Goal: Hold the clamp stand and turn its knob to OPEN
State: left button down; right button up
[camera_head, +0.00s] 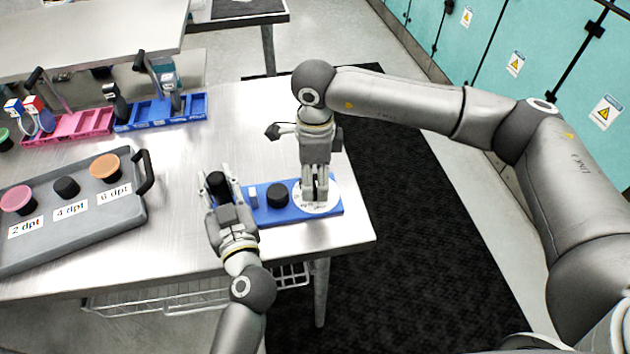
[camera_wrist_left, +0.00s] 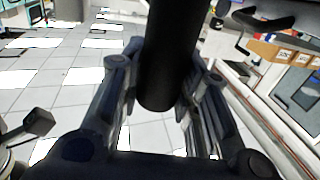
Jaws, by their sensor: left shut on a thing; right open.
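The clamp stand has a blue base (camera_head: 281,215) lying near the table's right front edge. A tall black handle (camera_head: 216,181) stands at its left end, with a small white block (camera_head: 253,197) and a black cylinder (camera_head: 277,193) to the right. My left gripper (camera_head: 215,176) is shut on the black handle, which also shows between the fingers in the left wrist view (camera_wrist_left: 168,60). A white dial (camera_head: 331,199) with dark print sits at the base's right end. My right gripper (camera_head: 315,198) points down over the dial, open; it hides the knob and most of the print.
A grey tray (camera_head: 125,222) with labelled pink, black and orange round pieces lies at left. Pink (camera_head: 68,126) and blue (camera_head: 160,112) racks stand behind it. The table (camera_head: 235,115) is clear behind the stand; its edge is close at right.

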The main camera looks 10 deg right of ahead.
notch_tip(320, 180, up, 10)
jog(key=shift+f, duration=0.2)
pick_arm(q)
jog(key=c, duration=1)
grip_release()
notch_tip(320, 180, up, 8)
jog(key=p, duration=1)
jog(key=shift+f+p, duration=0.25)
jog(key=shift+p, duration=0.15)
pick_arm(e)
notch_tip(320, 180, up, 11)
send_over(315, 181)
jog(key=shift+f, duration=0.1)
